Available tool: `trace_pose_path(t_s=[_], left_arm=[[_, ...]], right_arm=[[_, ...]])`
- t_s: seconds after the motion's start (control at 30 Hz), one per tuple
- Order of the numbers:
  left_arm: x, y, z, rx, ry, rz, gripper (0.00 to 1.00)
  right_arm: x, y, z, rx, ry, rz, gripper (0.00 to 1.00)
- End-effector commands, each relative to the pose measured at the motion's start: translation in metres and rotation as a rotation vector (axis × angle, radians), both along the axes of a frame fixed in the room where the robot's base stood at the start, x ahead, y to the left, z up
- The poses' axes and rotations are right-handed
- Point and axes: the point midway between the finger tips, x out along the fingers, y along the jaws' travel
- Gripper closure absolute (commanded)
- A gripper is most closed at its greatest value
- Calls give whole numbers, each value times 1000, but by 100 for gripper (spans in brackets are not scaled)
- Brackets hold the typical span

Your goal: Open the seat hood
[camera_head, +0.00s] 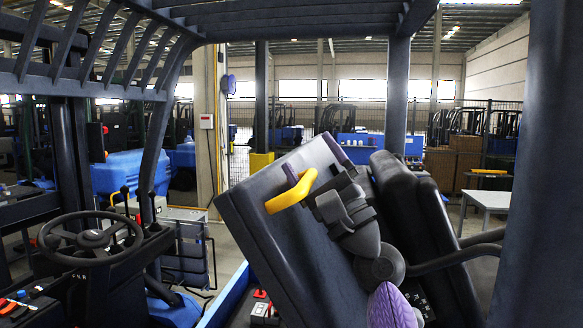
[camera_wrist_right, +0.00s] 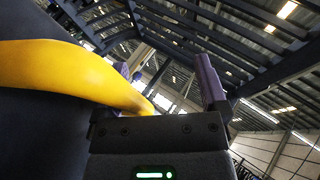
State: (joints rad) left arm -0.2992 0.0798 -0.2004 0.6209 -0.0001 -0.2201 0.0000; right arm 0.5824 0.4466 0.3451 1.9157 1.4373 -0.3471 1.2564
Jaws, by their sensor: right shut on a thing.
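The seat hood (camera_head: 285,240) is a dark panel with the seat (camera_head: 412,220) on it. It is raised and tilted up steeply, leaning right in the head view. A curved yellow handle (camera_head: 290,192) is on the hood near its upper edge. My right gripper (camera_head: 313,165) is shut on this handle, with its purple fingers at the handle's upper end. In the right wrist view the yellow handle (camera_wrist_right: 75,75) runs in from the left to the jaws (camera_wrist_right: 165,85). The handle's exact contact with the fingers is partly hidden. My left gripper is not in view.
The steering wheel (camera_head: 90,238) stands at the left, with tools (camera_head: 18,300) beside it. The overhead guard's pillar (camera_head: 398,95) rises behind the hood. A red-and-white part (camera_head: 262,310) shows low beside the hood. A white table (camera_head: 490,200) stands at the right.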

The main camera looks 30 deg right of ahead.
Motion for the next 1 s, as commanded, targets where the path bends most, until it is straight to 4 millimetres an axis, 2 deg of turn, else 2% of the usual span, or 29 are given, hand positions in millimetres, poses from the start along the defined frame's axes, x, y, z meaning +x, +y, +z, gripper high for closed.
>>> trace_pose_path(t_s=[0.03, 0.27, 0.37, 0.5, 0.63, 0.77, 1.0], left_arm=[[0, 1, 1, 1, 0, 0, 100], [0, 1, 0, 1, 1, -1, 100], [-1, 1, -10, 1, 2, -1, 100], [-1, 0, -31, 1, 2, 0, 100], [-1, 0, -45, 1, 2, 0, 100], [-4, 0, -49, 1, 7, 0, 100], [-2, 0, -47, 1, 3, 1, 100]], right_arm=[[-3, -3, 5, 4, -13, -8, 39], [-2, -3, 2, 5, -10, -9, 39], [-9, -3, -12, 3, -6, -7, 39], [-30, -3, -45, -2, -1, -2, 39], [-46, -4, -65, -3, 2, 2, 39], [-54, -4, -73, -5, 5, 6, 39], [-55, -4, -72, -6, 6, 8, 39]])
